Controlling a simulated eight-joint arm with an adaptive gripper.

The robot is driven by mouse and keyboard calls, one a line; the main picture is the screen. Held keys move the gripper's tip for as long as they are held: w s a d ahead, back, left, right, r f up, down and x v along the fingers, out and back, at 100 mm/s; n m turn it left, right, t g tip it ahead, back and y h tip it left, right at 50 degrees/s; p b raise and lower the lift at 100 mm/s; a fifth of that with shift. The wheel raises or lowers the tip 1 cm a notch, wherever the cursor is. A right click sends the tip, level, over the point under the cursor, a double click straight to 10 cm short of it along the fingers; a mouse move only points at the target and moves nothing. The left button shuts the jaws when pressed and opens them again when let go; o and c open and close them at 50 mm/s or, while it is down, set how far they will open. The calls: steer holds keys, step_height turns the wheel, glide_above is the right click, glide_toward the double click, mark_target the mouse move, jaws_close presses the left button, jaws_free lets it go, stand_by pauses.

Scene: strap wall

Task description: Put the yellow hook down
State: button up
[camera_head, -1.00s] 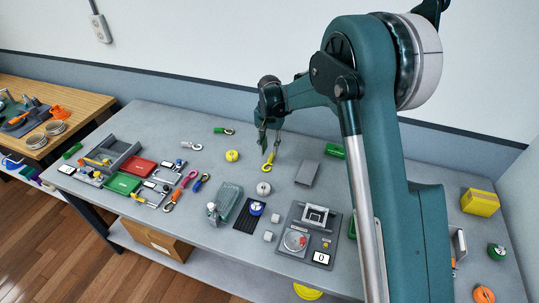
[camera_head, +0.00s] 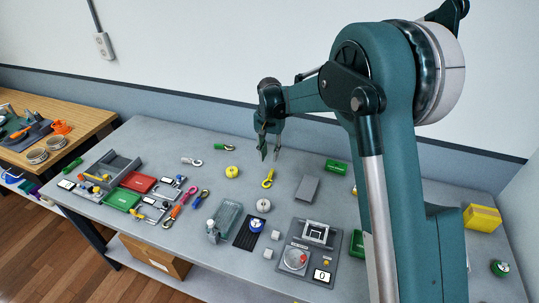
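The yellow hook (camera_head: 268,178) lies on the grey table in the head view, between a round yellow piece and a flat grey block. My gripper (camera_head: 270,157) is above and just behind the hook in the picture. Its two fingers point down and are spread apart, with nothing visible between them. A small gap shows between the fingertips and the hook.
The round yellow piece (camera_head: 232,172) is to the left and the grey block (camera_head: 307,188) to the right. Other hooks, including a green one (camera_head: 224,148), lie around. A clear case (camera_head: 225,220) and a scale-like device (camera_head: 308,252) stand nearer the front.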

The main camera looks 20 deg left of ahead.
steer(key=shift+d+r, duration=0.1)
stand_by(0.4)
steer(key=s+d+r+t, duration=0.1)
steer(key=s+d+r, duration=0.3)
steer(key=d+r, duration=0.45)
steer(key=s+d+r+t+y, duration=0.1)
steer(key=s+d+r, duration=0.4)
steer(key=d, duration=0.6)
steer(key=s+d+r+t, duration=0.1)
steer(key=s+d+r, duration=0.1)
steer(key=d+r, duration=0.7)
steer(key=s+d+r+t, duration=0.1)
steer(key=s+d+t, duration=0.1)
steer(key=s+d, duration=1.15)
steer(key=s+d+f+t, duration=0.1)
steer(key=s+d+f, duration=0.1)
steer(key=s+d, duration=0.3)
steer(key=s+d+f+t+h, duration=0.1)
steer(key=s+d+f, duration=0.2)
steer(key=s+d, duration=0.2)
steer(key=shift+s, duration=1.85)
steer(key=shift+d+f, duration=0.1)
